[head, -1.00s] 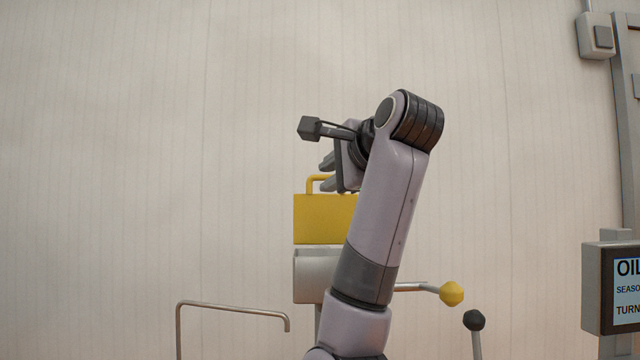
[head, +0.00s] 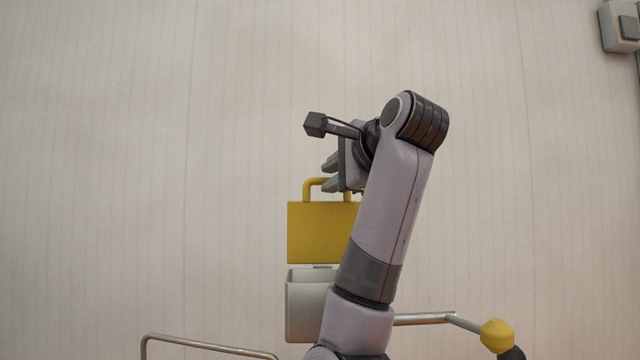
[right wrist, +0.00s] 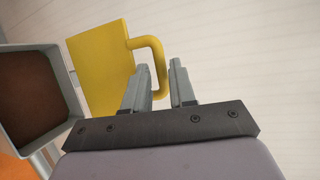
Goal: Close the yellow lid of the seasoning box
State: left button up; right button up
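The yellow lid (head: 318,235) stands upright above the open grey seasoning box (head: 306,306). Its yellow handle (head: 309,188) is on the top edge. My right gripper (head: 330,175) is at the handle, its fingers pointing left, and the arm covers the lid's right part. In the right wrist view, the lid (right wrist: 98,62) is beside the box's grey rim (right wrist: 65,80), with a brown inside showing. The handle (right wrist: 157,55) appears in the gap between the two parted fingers of the gripper (right wrist: 161,82); contact cannot be told. My left gripper is not in view.
A metal bar with a yellow knob (head: 496,336) sticks out at the lower right, with a dark knob (head: 512,354) beside it. A thin metal rail (head: 205,345) is at the lower left. A grey wall box (head: 620,27) is at the upper right.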

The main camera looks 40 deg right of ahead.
jog(key=p+x, duration=0.1)
jog(key=x, duration=0.4)
jog(key=shift+w+d+f, duration=0.15)
jog(key=shift+w, duration=0.2)
